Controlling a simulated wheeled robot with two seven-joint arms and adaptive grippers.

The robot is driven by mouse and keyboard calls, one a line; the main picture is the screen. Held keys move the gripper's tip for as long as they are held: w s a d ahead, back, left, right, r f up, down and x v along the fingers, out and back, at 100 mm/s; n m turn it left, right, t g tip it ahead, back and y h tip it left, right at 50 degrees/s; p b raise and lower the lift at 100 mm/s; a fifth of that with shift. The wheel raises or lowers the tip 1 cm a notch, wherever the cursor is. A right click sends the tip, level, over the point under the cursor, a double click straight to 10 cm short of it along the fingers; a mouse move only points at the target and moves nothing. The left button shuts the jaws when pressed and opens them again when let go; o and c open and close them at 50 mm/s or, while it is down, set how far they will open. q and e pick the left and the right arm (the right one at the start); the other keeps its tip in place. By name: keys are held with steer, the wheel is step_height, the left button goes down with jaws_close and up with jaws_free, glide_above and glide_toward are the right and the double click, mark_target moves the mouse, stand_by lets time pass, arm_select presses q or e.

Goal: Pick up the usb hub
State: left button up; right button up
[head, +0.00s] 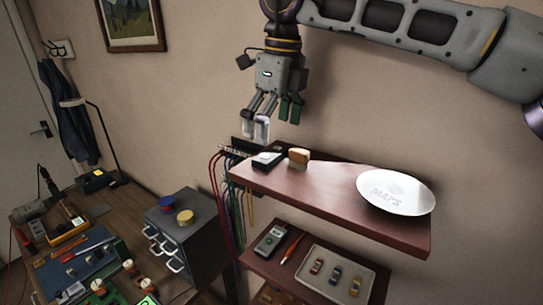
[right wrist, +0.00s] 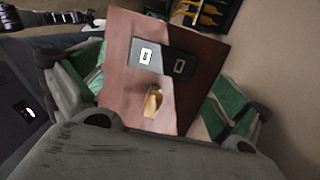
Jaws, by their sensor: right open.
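The usb hub looks to be the dark flat bar (head: 267,158) near the left end of the upper wooden shelf (head: 330,180). In the right wrist view the dark bar (right wrist: 163,60) lies on the shelf between my fingers, with a light square mark towards each end. My right gripper (head: 273,118) is open and empty, pointing down above the shelf's left end. It is apart from the bar. Its green-padded fingers stand wide on both sides in the right wrist view (right wrist: 155,95). My left gripper is not in view.
A small wooden-coloured block (head: 299,157) stands close beside the bar. A white plate (head: 396,192) lies at the shelf's right end. Coloured cables (head: 226,195) hang at the left. A lower shelf holds a tray (head: 334,277); a drawer cabinet (head: 185,236) stands below left.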

mark_target(272, 153)
steer(key=shift+f, duration=0.15)
steer(key=shift+w+f+p, duration=0.2)
steer(key=shift+f+p, duration=0.4)
steer(key=shift+f, duration=0.3)
steer(key=shift+w+a+f+p, duration=0.15)
steer(key=shift+f+p, duration=0.2)
steer(key=shift+f, duration=1.15)
steer(key=shift+c, duration=0.4)
steer(key=c, duration=0.8)
step_height(272, 153, up, 8)
steer(key=shift+r+b, duration=0.1)
steer(key=shift+b, duration=0.7)
steer(key=shift+r, duration=0.9)
